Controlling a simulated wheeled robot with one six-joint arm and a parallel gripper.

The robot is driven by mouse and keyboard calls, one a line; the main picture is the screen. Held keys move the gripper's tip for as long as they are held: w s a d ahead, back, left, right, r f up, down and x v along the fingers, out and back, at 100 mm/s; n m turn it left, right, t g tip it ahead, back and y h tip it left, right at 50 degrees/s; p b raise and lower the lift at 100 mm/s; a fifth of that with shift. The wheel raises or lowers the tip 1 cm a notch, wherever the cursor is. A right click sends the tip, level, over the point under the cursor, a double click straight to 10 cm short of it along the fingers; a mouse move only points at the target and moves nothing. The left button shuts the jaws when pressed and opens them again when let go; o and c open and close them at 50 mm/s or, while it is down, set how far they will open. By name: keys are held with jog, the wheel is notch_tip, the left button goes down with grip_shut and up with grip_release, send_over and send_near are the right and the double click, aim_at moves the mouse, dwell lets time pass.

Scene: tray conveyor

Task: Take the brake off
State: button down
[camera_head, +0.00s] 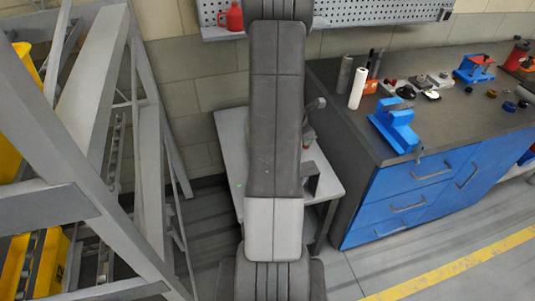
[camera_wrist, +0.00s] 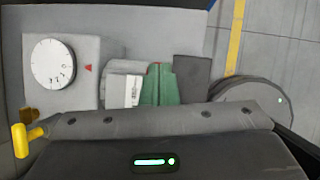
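No part labelled as a brake shows. In the wrist view a yellow lever (camera_wrist: 34,135) with a rounded end sticks out at the lower left; its base is partly hidden. Above it a white dial (camera_wrist: 53,64) with marks sits on a grey panel (camera_wrist: 88,47), with a small red triangle beside it. The dark body of my gripper (camera_wrist: 160,148), with a green light, fills the bottom of the wrist view. Its fingertips cannot be made out. In the head view my arm hides my gripper and much of a small light table (camera_head: 232,150).
In the wrist view a green part (camera_wrist: 166,86), a white block (camera_wrist: 124,91) and a dark round part (camera_wrist: 251,90) lie ahead. In the head view a grey rack (camera_head: 85,95) stands left and a workbench with blue drawers (camera_head: 408,203) stands right. Floor is clear at front right.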

notch_tip(320, 180, up, 13)
jog(key=s+p, duration=0.2)
jog(key=p, duration=0.2)
jog(key=shift+s, duration=0.15)
jog(key=shift+a, duration=0.1)
notch_tip(320, 180, down, 13)
jog(key=w+a+b, duration=0.1)
jog(key=w+b, duration=0.1)
jog(key=b, duration=0.1)
jog(key=shift+r+b, duration=0.15)
jog(key=shift+b, duration=0.15)
dwell(0.4)
